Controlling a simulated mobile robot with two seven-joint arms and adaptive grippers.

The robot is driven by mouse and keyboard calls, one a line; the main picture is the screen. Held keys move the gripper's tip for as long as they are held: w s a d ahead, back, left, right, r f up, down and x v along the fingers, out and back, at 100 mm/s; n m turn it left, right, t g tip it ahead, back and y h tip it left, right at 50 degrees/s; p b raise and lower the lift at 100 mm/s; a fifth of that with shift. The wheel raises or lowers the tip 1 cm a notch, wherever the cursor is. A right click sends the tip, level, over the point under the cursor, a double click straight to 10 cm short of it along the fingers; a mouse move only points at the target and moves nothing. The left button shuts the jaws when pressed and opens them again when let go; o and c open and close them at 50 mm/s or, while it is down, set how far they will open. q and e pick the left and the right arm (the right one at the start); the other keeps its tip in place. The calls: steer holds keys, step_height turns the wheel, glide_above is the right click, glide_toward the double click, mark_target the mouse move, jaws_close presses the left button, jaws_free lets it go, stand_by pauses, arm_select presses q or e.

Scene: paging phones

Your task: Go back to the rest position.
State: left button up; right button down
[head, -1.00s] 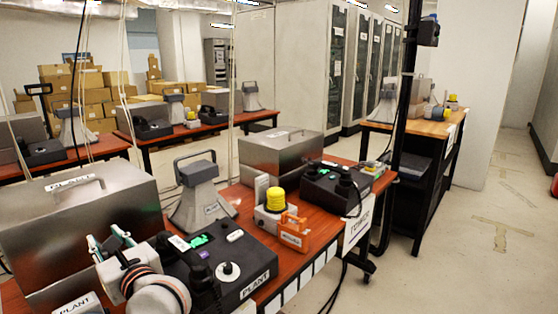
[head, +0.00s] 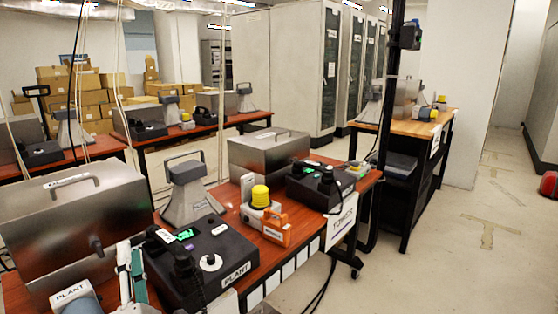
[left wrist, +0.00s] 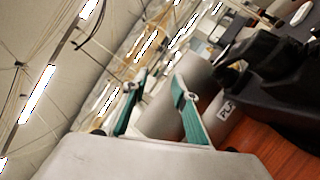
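My left gripper (head: 130,250) is at the lower left of the head view, its green-padded fingers pointing up. It also shows in the left wrist view (left wrist: 160,78), where its fingers stand apart with nothing held between them. Just right of it is the black phone labelled PLANT (head: 228,250), with a dark handset at its left side. A second black phone (head: 322,186) is farther back on the same table, above the TOWER label (head: 341,222). My right gripper is not in view.
The red-brown table (head: 240,215) also bears steel boxes (head: 85,225), a grey horn speaker (head: 190,192), a yellow-topped beacon (head: 260,197) and an orange device (head: 276,228). A wood-topped bench (head: 425,130) stands behind. Open floor (head: 450,260) lies at the right.

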arm_select(q)
steer(key=s+d+f+m+g+h+p, duration=0.15)
steer(key=s+d+f+m+h, duration=0.25)
steer(key=d+f+m+h, duration=0.45)
steer(key=s+d+f+m+g+h, duration=0.25)
steer(key=f+m+h, duration=0.25)
steer(key=f+m, duration=0.7)
steer(key=s+f+m+g+p, duration=0.1)
steer(key=s+f+m+g, duration=0.5)
steer(key=s+f+m, duration=0.4)
steer(key=s+f, duration=0.5)
steer(key=f, duration=0.2)
steer(key=shift+s+y, duration=0.35)
steer(key=shift+s, duration=0.05)
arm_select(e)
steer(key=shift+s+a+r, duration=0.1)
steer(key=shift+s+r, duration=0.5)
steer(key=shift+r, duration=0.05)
arm_select(q)
steer(key=shift+a, duration=0.1)
